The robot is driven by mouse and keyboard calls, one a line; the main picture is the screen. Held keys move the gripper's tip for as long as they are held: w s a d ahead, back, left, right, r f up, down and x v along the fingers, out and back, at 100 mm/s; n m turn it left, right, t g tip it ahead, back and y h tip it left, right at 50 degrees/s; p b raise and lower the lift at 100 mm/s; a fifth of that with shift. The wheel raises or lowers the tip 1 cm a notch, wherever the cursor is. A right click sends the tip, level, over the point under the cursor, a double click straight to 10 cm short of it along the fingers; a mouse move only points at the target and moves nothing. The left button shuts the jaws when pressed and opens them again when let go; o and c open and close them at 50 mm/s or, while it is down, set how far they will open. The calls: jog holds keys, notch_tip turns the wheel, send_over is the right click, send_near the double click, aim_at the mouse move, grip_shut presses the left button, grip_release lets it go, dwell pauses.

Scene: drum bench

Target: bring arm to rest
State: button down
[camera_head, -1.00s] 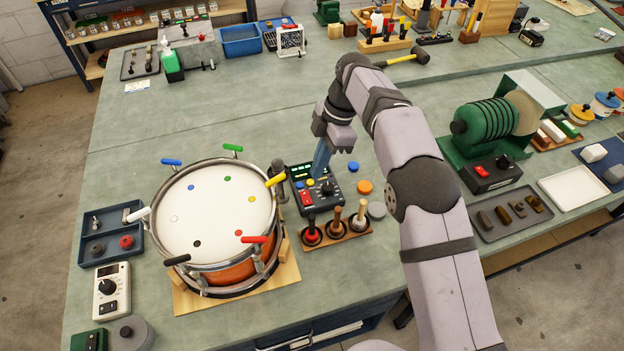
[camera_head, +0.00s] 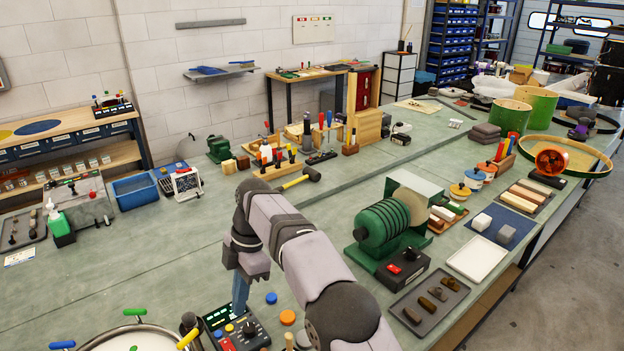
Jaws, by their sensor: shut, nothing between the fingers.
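My gripper (camera_head: 240,296) points straight down over the back edge of the black control box (camera_head: 240,331), with its blue fingers together and nothing held. Whether the fingertips touch the box cannot be told from this angle. My arm reaches in from the bottom of the picture. The drum (camera_head: 140,338) is at the bottom left, and only its far rim with green, blue and yellow tuning handles shows; the rest is cut off by the frame.
A green grinder (camera_head: 384,230) stands right of my arm, with a grey tray (camera_head: 430,296) and a white tray (camera_head: 478,258) near it. A hammer (camera_head: 300,180) and a tool block (camera_head: 275,171) lie behind. The bench left of my gripper is largely clear.

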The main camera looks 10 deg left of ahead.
jog(key=d+m+t, duration=0.2)
jog(key=d+m, duration=1.2)
jog(key=d, duration=0.8)
jog(key=s+d+f+m+h, duration=0.1)
jog(key=s+d+f+m, duration=0.2)
jog(key=s+d+m, duration=0.3)
jog(key=s+d+f+m, duration=0.3)
jog(key=s+d+m, duration=0.3)
jog(key=s+d, duration=0.3)
jog(key=s, duration=0.3)
jog(key=shift+d+f+m+t+h, duration=0.3)
jog(key=shift+d+h, duration=0.1)
